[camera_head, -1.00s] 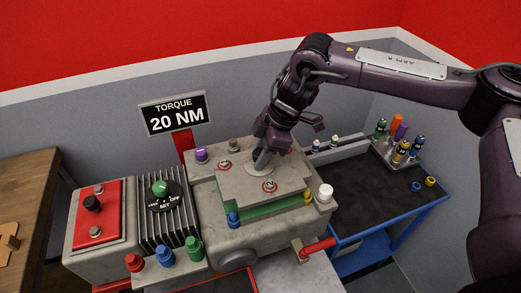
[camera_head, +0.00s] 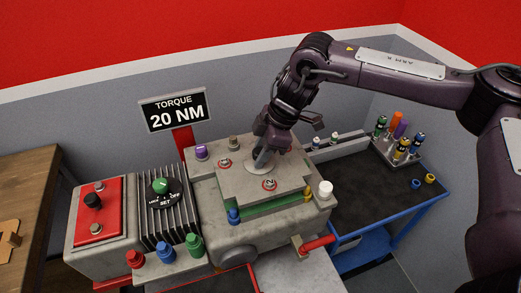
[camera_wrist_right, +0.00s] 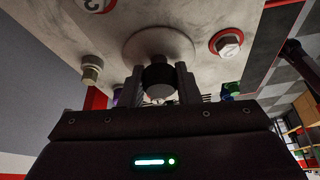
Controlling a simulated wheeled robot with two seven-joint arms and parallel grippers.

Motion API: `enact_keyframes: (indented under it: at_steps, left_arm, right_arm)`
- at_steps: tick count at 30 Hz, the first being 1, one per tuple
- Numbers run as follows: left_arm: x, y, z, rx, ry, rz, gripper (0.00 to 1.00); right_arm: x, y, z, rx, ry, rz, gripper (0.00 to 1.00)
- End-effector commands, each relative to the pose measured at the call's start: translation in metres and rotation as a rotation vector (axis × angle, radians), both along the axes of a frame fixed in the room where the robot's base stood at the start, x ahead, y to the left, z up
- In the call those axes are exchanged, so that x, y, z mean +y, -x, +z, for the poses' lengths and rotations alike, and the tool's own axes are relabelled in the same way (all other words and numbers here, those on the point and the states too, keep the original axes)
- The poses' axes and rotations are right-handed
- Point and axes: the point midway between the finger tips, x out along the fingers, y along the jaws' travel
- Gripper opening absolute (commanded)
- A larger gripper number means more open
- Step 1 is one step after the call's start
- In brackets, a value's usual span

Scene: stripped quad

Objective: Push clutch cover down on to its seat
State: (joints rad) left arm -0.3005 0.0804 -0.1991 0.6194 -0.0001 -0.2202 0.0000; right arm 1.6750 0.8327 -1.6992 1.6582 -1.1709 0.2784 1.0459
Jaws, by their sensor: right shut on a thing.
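The clutch cover (camera_head: 237,184) is a grey plate with numbered, red-ringed bolts, lying on top of the grey housing (camera_head: 250,231). A green band (camera_head: 266,207) shows under its front edge. My right gripper (camera_head: 263,159) points down at the middle of the cover, shut on its central handle. In the right wrist view the two fingers stand either side of a dark round handle (camera_wrist_right: 158,78) under the cover's round boss (camera_wrist_right: 160,42). Whether the cover touches its seat all round cannot be seen. My left gripper is not in view.
Coloured caps, blue (camera_head: 234,216), purple (camera_head: 201,152) and white (camera_head: 326,189), stand around the cover. A red-handled lever (camera_head: 317,243) sticks out at the front right. A torque sign (camera_head: 177,110) stands behind. A cart (camera_head: 375,195) with tools is on the right.

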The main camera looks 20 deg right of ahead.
Motion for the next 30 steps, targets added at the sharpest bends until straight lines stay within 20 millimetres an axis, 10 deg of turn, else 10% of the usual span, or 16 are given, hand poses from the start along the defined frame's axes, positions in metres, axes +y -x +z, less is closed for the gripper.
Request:
enact_keyframes:
  at_steps: [30]
  left_arm:
    - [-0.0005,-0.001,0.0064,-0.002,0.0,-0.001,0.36]
  right_arm:
    - [0.0002,-0.0004,0.0015,-0.003,-0.002,0.0,0.0]
